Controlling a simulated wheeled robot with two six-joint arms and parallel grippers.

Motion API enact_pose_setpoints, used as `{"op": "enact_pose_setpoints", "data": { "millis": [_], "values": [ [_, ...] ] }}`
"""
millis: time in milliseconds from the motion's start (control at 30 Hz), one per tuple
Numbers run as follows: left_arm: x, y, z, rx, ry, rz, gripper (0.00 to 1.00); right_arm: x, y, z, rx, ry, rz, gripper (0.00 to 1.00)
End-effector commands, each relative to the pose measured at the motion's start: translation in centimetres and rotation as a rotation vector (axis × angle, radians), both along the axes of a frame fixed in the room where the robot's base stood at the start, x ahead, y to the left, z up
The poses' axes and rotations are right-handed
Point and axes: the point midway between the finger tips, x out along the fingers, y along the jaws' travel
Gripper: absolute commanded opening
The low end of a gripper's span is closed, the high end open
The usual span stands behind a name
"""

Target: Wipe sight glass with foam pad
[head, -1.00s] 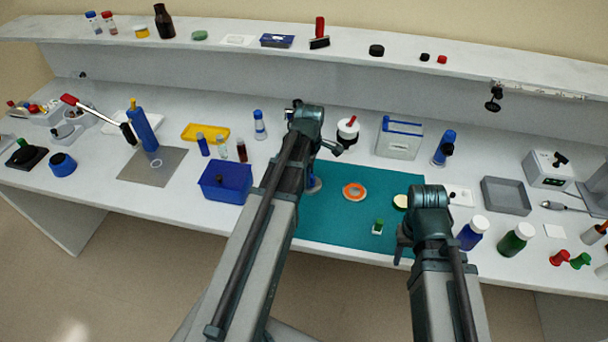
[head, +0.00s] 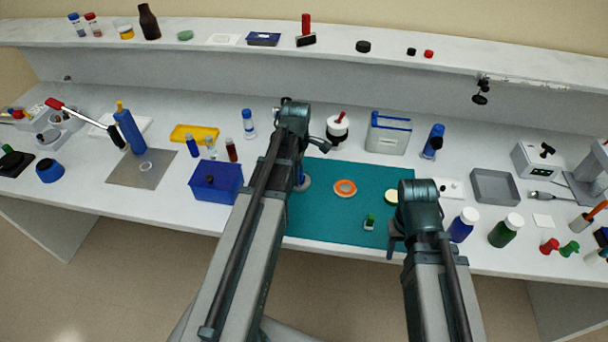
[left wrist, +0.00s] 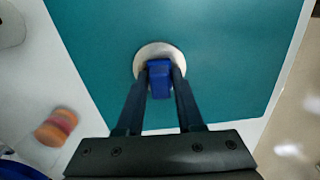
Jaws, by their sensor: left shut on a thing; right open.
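My left gripper (left wrist: 160,82) is shut on a small blue block (left wrist: 160,80), pointing down over the teal mat. A pale round disc (left wrist: 151,54) lies under the block, partly hidden by it and the fingers. In the head view the disc (head: 304,184) shows beside my left arm, at the mat's left part. I cannot tell for sure which piece is the foam pad and which the sight glass, nor whether block and disc are joined. My right gripper (head: 396,243) is open at the mat's front right edge, mostly hidden by its arm.
The teal mat (head: 325,220) also bears an orange ring (head: 345,188), a small green-and-white piece (head: 369,222) and a cream disc (head: 391,196). A blue box (head: 216,182) stands left of the mat. Bottles (head: 505,231) stand to the right.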

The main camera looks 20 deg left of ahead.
Motion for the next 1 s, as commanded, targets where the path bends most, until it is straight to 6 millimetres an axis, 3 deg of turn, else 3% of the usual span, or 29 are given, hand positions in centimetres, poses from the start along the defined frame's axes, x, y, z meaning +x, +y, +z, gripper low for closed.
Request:
{"op": "enact_pose_setpoints", "data": {
  "millis": [367, 700, 1000],
  "values": [
    [0.0, 1.1, 0.1, 0.002, -0.001, 0.002, 0.0, 0.0, 0.0, 0.1, 0.0, 0.0, 0.0, 0.5],
    [-0.3, 3.4, 0.2, 0.001, -0.001, 0.001, 0.0, 0.0, 0.0, 0.2, 0.0, 0.0, 0.0, 0.5],
    [-0.3, 3.4, -0.1, 0.0, -0.001, -0.001, 0.0, 0.0, 0.0, -0.1, 0.0, 0.0, 0.0, 0.5]
  ]
}}
